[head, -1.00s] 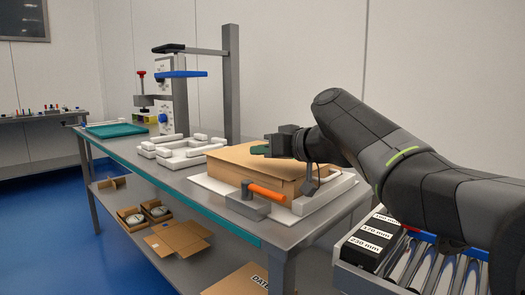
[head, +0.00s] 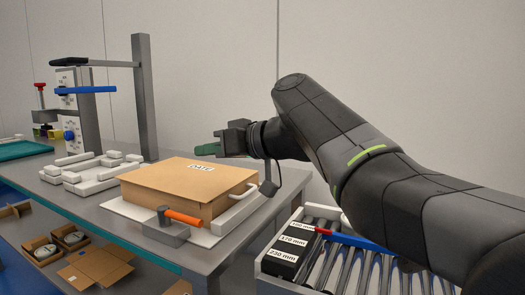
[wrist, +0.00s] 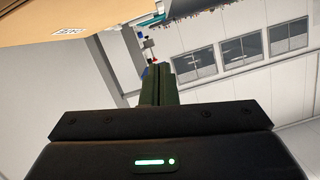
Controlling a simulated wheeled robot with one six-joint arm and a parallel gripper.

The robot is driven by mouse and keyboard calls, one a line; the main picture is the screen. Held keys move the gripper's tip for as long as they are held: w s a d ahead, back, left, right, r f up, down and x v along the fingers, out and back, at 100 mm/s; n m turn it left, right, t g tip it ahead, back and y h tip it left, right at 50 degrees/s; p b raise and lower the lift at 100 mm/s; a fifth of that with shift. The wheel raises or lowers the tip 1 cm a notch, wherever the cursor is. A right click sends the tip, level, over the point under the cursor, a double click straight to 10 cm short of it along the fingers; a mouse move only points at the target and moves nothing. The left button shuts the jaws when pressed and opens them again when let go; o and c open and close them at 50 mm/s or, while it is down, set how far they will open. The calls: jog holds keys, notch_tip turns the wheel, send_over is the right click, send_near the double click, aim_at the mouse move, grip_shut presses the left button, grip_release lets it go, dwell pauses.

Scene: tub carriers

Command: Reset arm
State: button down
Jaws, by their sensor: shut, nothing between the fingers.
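My gripper (head: 207,149) is at the end of my dark arm, which reaches in from the right in the head view. It is above the far edge of a closed cardboard box (head: 160,187) and looks clear of it. In the wrist view my gripper's green fingers (wrist: 159,84) are together, with nothing between them. The box has a white label on top and sits on a white fixture plate (head: 128,209) on the grey workbench (head: 92,206). In the wrist view the box (wrist: 50,22) shows at the top left, with the label near its edge.
A clamp with an orange handle (head: 185,217) stands at the box's front. A roller conveyor (head: 372,272) with a black size-marked block (head: 284,262) lies at the right. A white frame fixture (head: 88,172) and a grey post (head: 144,95) stand at the left.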

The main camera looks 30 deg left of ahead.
dwell(0.4)
jog(key=b, duration=0.2)
send_over(178, 191)
notch_tip(178, 191, down, 3)
jog(key=shift+d+r, duration=0.1)
jog(key=shift+r, duration=0.1)
jog(key=shift+w+a+f+b, duration=0.1)
jog(key=shift+a+f+b, duration=0.1)
jog(key=shift+f+b, duration=1.05)
jog(key=shift+f, duration=0.65)
